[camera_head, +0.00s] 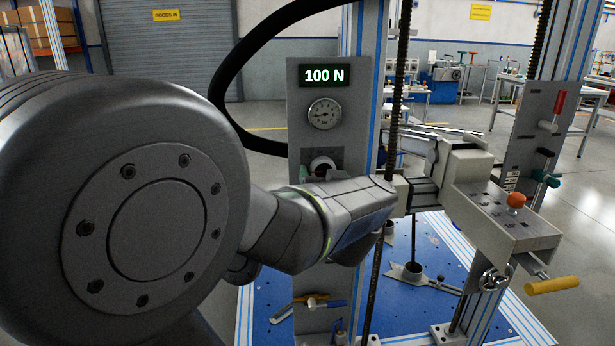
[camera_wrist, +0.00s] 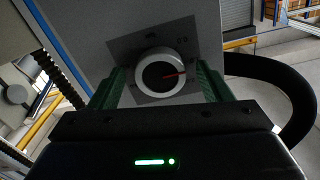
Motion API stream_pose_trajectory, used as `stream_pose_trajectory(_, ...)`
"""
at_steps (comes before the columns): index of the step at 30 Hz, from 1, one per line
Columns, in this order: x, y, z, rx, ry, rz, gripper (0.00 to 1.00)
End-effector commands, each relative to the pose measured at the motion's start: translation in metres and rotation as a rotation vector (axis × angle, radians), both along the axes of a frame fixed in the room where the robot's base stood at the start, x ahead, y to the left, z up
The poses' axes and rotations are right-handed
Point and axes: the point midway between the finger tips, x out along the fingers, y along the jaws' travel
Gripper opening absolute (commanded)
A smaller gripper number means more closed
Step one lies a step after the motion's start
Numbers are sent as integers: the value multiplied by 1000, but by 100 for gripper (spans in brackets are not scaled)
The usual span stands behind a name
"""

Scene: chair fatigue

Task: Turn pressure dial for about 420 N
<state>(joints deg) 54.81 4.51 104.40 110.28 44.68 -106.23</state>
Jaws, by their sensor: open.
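The pressure dial (camera_wrist: 161,76) is a round knob with a light rim, a dark face and a red pointer, set on a dark plate on the grey panel. In the wrist view the red pointer points right. My gripper (camera_wrist: 160,85) is open, with one green finger on each side of the dial; I cannot tell whether they touch it. In the head view the dial (camera_head: 321,165) is partly hidden behind my arm, and my fingertips are not clear there. Above it, the green display (camera_head: 324,75) reads "100 N", and a round gauge (camera_head: 324,113) sits below the display.
A thick black hose (camera_wrist: 285,85) curves close to the right in the wrist view. In the head view, a machine head with an orange knob (camera_head: 516,200) and a yellow handle (camera_head: 552,285) stands right of my arm. A blue base plate (camera_head: 390,312) lies below.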

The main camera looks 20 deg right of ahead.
Motion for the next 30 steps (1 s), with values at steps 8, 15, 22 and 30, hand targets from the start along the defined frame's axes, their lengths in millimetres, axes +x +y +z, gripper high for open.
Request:
stream_pose_trajectory(8, 0, 0, 0, 0, 0, 0, 33)
stream_pose_trajectory(15, 0, 0, -1, 7, -2, 0, 27)
stream_pose_trajectory(22, 0, 0, -4, 68, -18, 1, 27)
stream_pose_trajectory(30, 0, 2, -5, 236, -61, 1, 27)
